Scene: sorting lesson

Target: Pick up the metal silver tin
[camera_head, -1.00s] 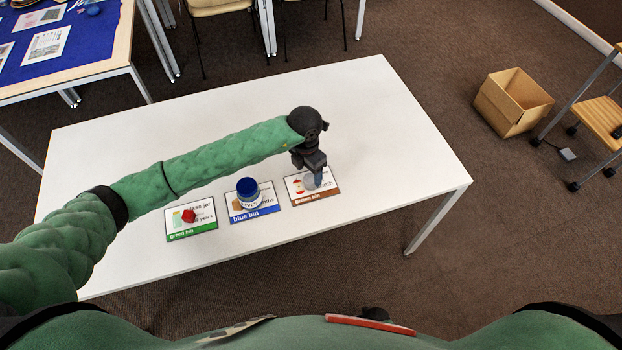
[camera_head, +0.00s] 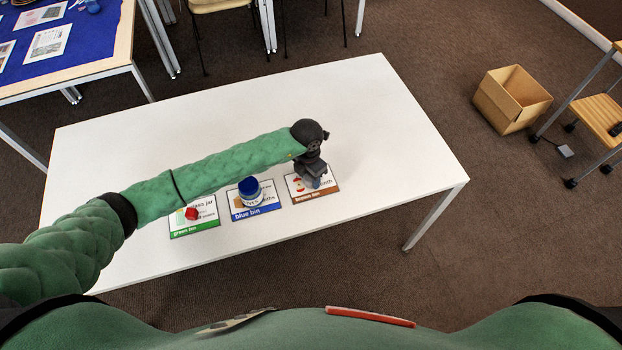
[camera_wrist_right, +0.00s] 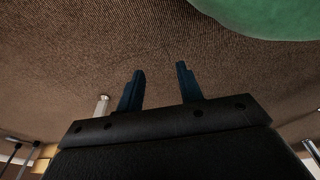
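My left gripper (camera_head: 315,181) points down over the brown bin card (camera_head: 328,190) at the right end of the card row. The head and wrist of that arm cover most of its fingers, so I cannot see how far apart they are. The silver tin is not clearly visible now; the gripper covers the part of the brown card where a greyish shape showed earlier. My right gripper (camera_wrist_right: 160,88) shows in the right wrist view with its two dark blue fingers apart and nothing between them, over the brown carpet.
A blue-lidded jar (camera_head: 250,191) stands on the blue bin card (camera_head: 267,207), close left of my left gripper. A small red object (camera_head: 191,214) sits on the green bin card (camera_head: 195,231). The white table (camera_head: 380,120) is bare behind and right. A cardboard box (camera_head: 500,103) stands on the floor.

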